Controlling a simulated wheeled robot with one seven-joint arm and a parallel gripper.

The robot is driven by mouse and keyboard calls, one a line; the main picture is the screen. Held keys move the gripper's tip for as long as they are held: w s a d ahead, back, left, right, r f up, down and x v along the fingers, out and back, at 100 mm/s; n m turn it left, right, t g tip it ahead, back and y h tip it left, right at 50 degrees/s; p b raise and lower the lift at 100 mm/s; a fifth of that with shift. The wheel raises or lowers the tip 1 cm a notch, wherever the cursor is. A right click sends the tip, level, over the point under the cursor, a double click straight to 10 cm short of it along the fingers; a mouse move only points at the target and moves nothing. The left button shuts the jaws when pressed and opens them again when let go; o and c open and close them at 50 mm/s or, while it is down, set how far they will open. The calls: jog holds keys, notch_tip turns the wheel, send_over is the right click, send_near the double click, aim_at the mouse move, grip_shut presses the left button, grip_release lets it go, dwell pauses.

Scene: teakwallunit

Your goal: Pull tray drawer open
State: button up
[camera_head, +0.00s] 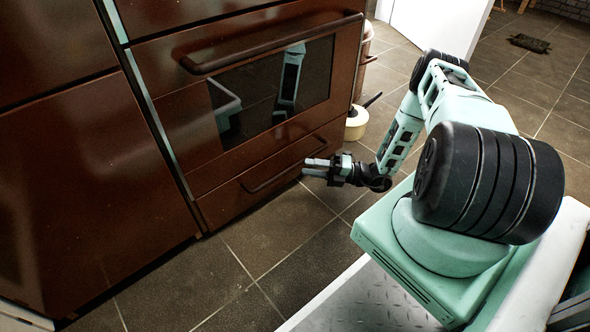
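The tray drawer (225,204) is the low dark red-brown front under the oven door (190,118). It looks closed, flush with the cabinet face. Its dark bar handle (268,181) runs across its upper part. My gripper (306,168) is at the right end of this handle, with its fingers pointing left toward the drawer front. I cannot tell whether the fingers touch the handle or are around it. The gap between the fingers is too small to judge.
The oven's own long handle (270,45) sticks out above the drawer. A cream pot (356,122) with a dark handle stands on the floor right of the unit. The tiled floor (270,235) in front of the drawer is clear. A white panel (436,22) stands behind.

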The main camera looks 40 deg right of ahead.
aim_at(295, 165)
jog(key=shift+b+x, duration=0.8)
jog(key=shift+x, duration=1.85)
grip_shut()
